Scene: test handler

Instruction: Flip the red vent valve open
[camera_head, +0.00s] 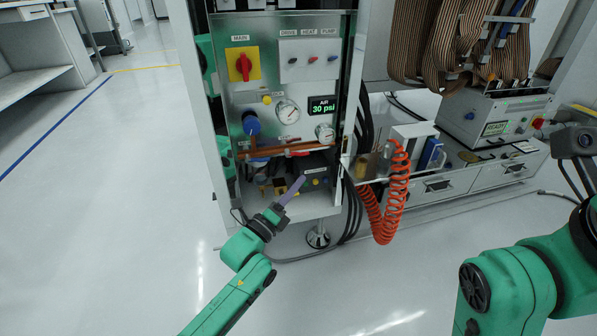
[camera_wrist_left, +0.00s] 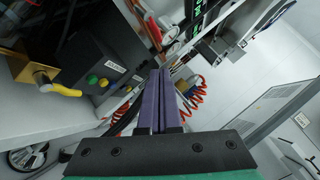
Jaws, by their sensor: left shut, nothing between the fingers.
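A small red piece (camera_head: 300,153), which looks like the vent valve's handle, sits by the horizontal copper pipe (camera_head: 270,150) low on the panel. Its exact position is too small to tell. My left gripper (camera_head: 301,180) is shut and empty, its purple fingers pointing up toward the lower panel, below the pipe and apart from the red piece. In the left wrist view, the closed fingers (camera_wrist_left: 160,80) point at the panel side, and a red-orange bar (camera_wrist_left: 152,28) lies beyond their tips. My right arm shows at the right edge; its fingers are not visible.
A dark box with green and yellow buttons (camera_wrist_left: 97,79) and a brass valve with a yellow handle (camera_wrist_left: 62,90) stand left of the fingers. A coiled orange hose (camera_head: 390,200) and black cables (camera_head: 351,205) hang to the right. The floor at left is clear.

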